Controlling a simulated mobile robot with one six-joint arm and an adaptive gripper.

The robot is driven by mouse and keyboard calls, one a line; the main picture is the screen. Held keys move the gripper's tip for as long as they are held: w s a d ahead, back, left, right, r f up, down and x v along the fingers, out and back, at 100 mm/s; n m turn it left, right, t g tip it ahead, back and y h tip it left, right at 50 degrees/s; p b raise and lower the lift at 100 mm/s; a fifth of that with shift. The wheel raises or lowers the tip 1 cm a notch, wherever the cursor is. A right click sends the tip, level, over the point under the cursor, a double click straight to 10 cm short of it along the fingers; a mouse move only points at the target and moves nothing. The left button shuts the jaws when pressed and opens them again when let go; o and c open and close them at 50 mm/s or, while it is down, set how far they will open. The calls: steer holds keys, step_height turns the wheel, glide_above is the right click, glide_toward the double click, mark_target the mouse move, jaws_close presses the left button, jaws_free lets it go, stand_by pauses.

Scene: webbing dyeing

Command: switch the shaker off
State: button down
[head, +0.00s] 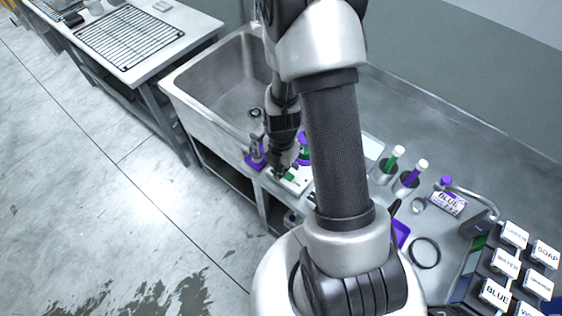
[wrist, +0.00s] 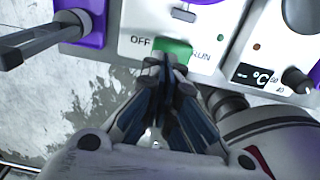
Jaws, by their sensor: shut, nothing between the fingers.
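The shaker's white front panel (wrist: 210,70) fills the upper middle of the wrist view, with OFF printed left of a green switch (wrist: 173,47) and RUN right of it. The shaker's purple part (wrist: 206,2) shows at the top edge. My gripper (wrist: 165,62) is shut and empty, its fingertips just at the lower edge of the green switch; they overlap it in the picture, and I cannot tell if they touch. The fingertips hide part of the switch, so its setting is unclear. In the head view the shaker panel (head: 296,184) is small and partly behind my arm.
Right of the shaker stands a unit with a °C label and black knob (wrist: 297,80). At left is a purple base (wrist: 92,22) with a grey metal lever (wrist: 40,42). The head view shows a sink (head: 190,75), tubes (head: 392,160) and labelled white blocks (head: 495,293).

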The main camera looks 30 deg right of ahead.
steer(key=shift+f, duration=0.65)
steer(key=shift+f, duration=0.1)
steer(key=shift+w+f+b, duration=0.15)
steer(key=shift+f+b, duration=0.25)
steer(key=shift+b, duration=0.4)
steer(key=shift+a+r, duration=0.1)
steer(key=shift+r, duration=0.05)
steer(key=shift+s+d+r, duration=0.1)
steer(key=shift+s+d, duration=0.05)
steer(key=shift+s, duration=0.25)
steer(key=shift+s+d+r, duration=0.1)
steer(key=shift+s+d, duration=0.05)
steer(key=shift+s, duration=0.25)
steer(key=shift+w, duration=0.1)
